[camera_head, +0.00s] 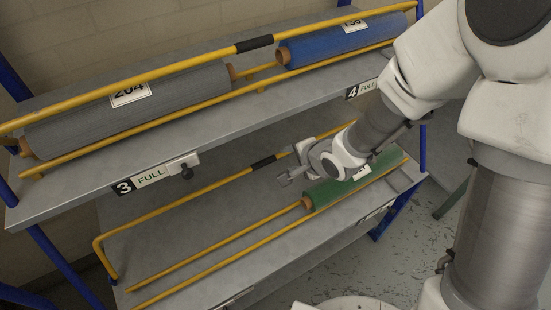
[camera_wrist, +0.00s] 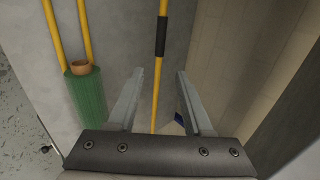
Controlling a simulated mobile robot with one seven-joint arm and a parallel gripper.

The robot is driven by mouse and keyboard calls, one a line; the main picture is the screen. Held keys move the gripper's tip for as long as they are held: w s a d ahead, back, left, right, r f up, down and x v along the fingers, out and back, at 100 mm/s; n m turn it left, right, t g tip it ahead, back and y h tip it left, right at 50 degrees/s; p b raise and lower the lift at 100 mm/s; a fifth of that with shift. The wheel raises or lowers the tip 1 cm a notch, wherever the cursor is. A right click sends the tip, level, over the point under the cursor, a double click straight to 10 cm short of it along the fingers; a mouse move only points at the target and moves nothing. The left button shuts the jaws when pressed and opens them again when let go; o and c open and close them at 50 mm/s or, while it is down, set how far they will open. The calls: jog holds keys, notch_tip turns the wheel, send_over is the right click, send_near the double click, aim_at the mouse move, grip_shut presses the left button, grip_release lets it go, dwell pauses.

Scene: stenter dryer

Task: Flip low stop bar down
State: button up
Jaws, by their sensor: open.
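The low stop bar (camera_head: 190,197) is a yellow bar with a black grip sleeve (camera_head: 263,163). It stands raised along the back of the lower shelf in the head view, bent at its left end. In the wrist view the bar (camera_wrist: 157,95) runs lengthwise between my two fingers, its black sleeve (camera_wrist: 162,36) beyond the fingertips. My gripper (camera_head: 289,163) is open and empty, over the lower shelf just right of the sleeve; it also shows in the wrist view (camera_wrist: 161,72). I cannot tell how deep the bar lies between the fingers. My arm hides the bar's right part.
A green roll (camera_head: 345,187) lies on the lower shelf (camera_head: 180,240) below my gripper, between yellow rails. The upper shelf (camera_head: 215,135) holds a grey roll (camera_head: 150,105) and a blue roll (camera_head: 345,40), close above. The lower shelf's left part is free of rolls.

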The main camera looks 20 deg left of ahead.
aim_at(271, 160)
jog(key=b+x, duration=0.3)
jog(key=x, duration=0.9)
jog(key=shift+w+a+f, duration=0.15)
jog(key=shift+a+f, duration=0.05)
jog(key=shift+f, duration=0.1)
grip_shut()
dwell(0.8)
